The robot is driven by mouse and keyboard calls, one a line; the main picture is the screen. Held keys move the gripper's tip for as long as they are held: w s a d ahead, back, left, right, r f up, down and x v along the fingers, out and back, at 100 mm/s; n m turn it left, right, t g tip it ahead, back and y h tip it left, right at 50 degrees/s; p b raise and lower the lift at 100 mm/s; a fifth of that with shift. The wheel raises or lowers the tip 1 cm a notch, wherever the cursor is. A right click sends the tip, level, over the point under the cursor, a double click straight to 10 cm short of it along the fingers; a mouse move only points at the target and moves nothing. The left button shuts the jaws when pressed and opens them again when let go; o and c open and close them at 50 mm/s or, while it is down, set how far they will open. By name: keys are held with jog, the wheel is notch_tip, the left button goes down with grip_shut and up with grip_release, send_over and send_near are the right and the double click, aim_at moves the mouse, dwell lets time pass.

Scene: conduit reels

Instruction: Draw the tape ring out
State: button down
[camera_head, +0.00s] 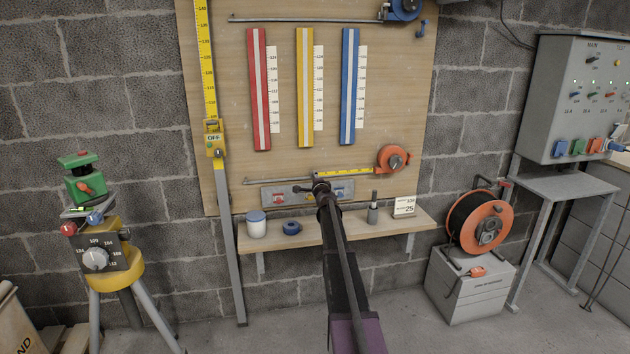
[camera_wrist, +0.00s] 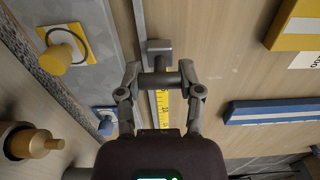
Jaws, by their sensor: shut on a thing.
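The orange tape reel (camera_head: 393,158) is mounted low on the right of the wooden board. A yellow tape strip (camera_head: 345,171) runs from it leftward to my gripper (camera_head: 320,186), and the strip also shows in the wrist view (camera_wrist: 162,103). My gripper (camera_wrist: 159,78) is shut on the tape ring at the strip's free end. The fingers and the wrist housing hide much of the ring. A grey block (camera_wrist: 159,47) sits just beyond the fingertips, by a thin metal rail (camera_head: 265,181) that continues to the left.
A grey plate with knobs (camera_head: 278,197) lies just below the rail. A wooden shelf (camera_head: 330,233) below holds a white jar (camera_head: 256,224), a blue roll (camera_head: 291,228) and a small card (camera_head: 404,207). A yellow vertical ruler post (camera_head: 215,145) stands left.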

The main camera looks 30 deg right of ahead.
jog(key=shift+c, duration=1.2)
grip_release()
jog(key=shift+d, duration=0.2)
jog(key=shift+s+a, duration=0.1)
jog(key=shift+s, duration=0.1)
jog(key=v, duration=1.1)
jog(key=shift+s, duration=0.35)
jog(key=shift+a, duration=0.15)
